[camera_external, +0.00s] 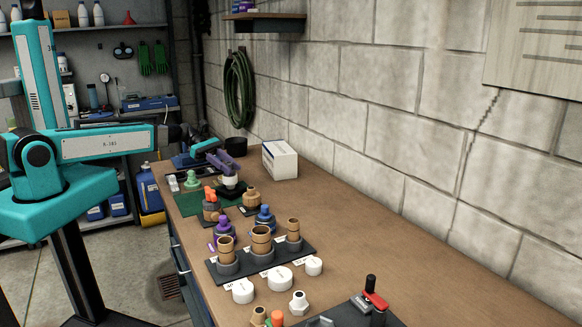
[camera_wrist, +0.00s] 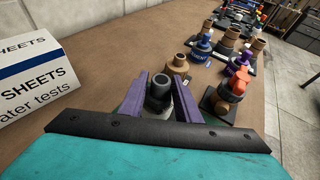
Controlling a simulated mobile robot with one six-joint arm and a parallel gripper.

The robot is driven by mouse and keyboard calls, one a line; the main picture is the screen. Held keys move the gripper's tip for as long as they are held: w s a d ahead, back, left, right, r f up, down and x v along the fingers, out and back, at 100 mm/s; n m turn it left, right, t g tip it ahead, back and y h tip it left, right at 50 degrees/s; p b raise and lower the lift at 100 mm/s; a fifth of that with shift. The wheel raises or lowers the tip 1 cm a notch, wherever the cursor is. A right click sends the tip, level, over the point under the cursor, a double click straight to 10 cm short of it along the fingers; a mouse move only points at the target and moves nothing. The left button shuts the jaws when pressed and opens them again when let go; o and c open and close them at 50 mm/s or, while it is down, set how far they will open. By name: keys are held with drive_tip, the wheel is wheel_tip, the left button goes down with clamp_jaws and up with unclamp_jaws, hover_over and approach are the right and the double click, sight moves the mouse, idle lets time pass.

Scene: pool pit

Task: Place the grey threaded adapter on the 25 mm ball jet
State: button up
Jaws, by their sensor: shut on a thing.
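My gripper (camera_external: 226,166) has purple fingers, which stand on either side of a dark grey hollow cylindrical fitting (camera_wrist: 159,92) in the wrist view. It looks like the grey threaded adapter, and the fingers are shut on it. In the external view, a pale and dark piece (camera_external: 231,183) shows below the fingers, low over the far part of the bench. Whether it touches what is under it I cannot tell. No 25 mm marking is readable, so I cannot tell which fitting is the 25 mm ball jet.
A brown fitting (camera_wrist: 177,68) and an orange-topped fitting (camera_wrist: 229,92) stand close to the gripper. A white box (camera_external: 280,160) stands by the wall. A dark rack (camera_external: 296,263) holds brown pipes, with white caps (camera_external: 279,278) before it.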

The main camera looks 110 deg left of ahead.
drive_tip(key=o, duration=1)
drive_tip(key=shift+r, duration=0.2)
drive_tip(key=shift+s+a+r+b, duration=0.1)
drive_tip(key=shift+s+a+b, duration=0.15)
drive_tip(key=shift+s, duration=0.35)
drive_tip(key=b+v, duration=0.3)
drive_tip(key=v, duration=0.7)
drive_tip(key=shift+s+r, duration=0.25)
drive_tip(key=shift+s, duration=0.05)
